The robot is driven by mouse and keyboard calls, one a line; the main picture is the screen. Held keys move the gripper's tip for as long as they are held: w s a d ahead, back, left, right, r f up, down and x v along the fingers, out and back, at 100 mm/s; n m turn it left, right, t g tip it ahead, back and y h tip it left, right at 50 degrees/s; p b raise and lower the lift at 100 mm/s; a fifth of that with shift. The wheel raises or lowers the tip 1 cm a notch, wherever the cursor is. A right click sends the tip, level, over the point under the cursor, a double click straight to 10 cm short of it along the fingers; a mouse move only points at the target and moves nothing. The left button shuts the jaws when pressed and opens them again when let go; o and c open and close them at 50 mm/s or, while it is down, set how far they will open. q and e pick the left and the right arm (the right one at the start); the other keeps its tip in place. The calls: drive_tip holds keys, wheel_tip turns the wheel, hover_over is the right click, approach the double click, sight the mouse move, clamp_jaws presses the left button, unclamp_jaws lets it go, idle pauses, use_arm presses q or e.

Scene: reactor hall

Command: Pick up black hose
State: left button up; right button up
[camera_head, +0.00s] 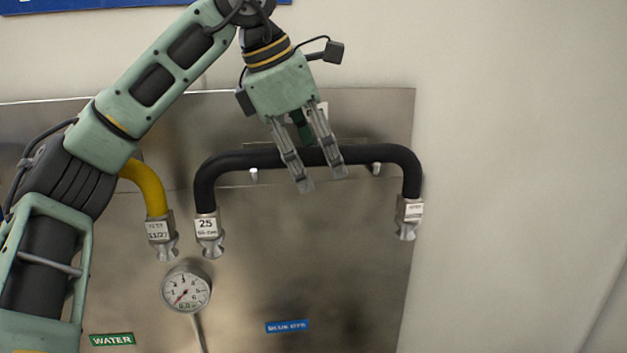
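The black hose (240,159) hangs as a wide arch in front of a metal panel, resting on two small white pegs. Its ends point down and carry metal couplings with white labels; the left coupling (208,230) reads 25, and the right coupling (409,214) is too small to read. My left gripper (322,181) comes down from above at the middle of the arch. Its two fingers are apart and cross in front of the hose, with hose visible between them. I cannot tell whether they touch it. My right gripper is not in view.
A yellow hose (152,187) with a metal coupling hangs at left, partly behind my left arm. A round gauge (186,290) is below the left coupling. The metal panel (340,250) bears a green WATER label (112,339) and a blue label (287,326). Bare wall fills the right.

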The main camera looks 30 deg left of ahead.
use_arm(q)
clamp_jaws()
drive_tip(key=shift+w+r, duration=0.1)
drive_tip(key=shift+r, duration=0.05)
idle(0.4)
